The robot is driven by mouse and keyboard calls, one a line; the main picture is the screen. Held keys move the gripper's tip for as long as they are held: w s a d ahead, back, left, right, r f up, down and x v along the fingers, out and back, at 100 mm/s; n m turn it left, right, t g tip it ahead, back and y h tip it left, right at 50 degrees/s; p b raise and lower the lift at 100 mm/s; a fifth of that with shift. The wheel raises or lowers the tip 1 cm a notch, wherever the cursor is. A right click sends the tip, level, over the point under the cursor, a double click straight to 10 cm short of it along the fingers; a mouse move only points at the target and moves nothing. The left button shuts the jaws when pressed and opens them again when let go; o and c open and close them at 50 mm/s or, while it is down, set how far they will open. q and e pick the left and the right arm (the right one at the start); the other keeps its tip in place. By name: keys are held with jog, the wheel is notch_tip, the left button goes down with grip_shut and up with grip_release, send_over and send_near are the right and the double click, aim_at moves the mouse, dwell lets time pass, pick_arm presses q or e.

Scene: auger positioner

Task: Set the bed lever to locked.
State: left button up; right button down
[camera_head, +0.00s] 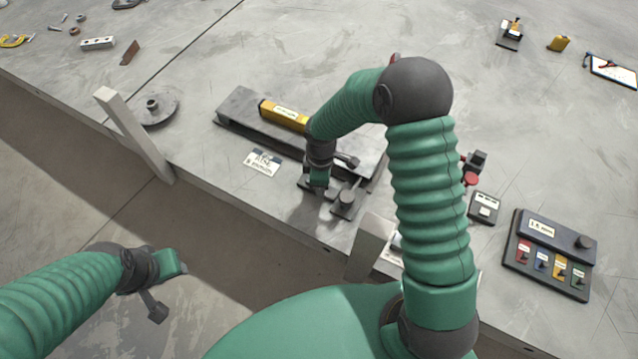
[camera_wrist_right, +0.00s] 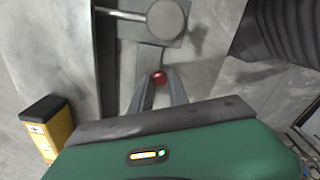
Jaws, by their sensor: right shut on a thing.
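The grey bed (camera_head: 238,108) lies along the table near its front edge, with a yellow labelled block (camera_head: 284,115) on it. My right gripper (camera_head: 318,186) reaches down at the bed's front side. In the right wrist view, its fingers are closed around a small red knob (camera_wrist_right: 159,77), which looks like the bed lever's end. The lever's arm is mostly hidden by the gripper.
A label card (camera_head: 263,162) lies in front of the bed. A control box with coloured switches (camera_head: 550,252) and a small grey box (camera_head: 484,207) are at right. A round flanged part (camera_head: 153,107) is at left. The table behind the bed is largely clear.

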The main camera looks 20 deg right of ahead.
jog(key=shift+w+d+r, duration=0.1)
jog(key=c, duration=1.3)
grip_release()
jog(key=shift+o, duration=0.2)
notch_tip(320, 180, up, 17)
jog(key=shift+p, duration=0.35)
jog(key=shift+f, duration=0.2)
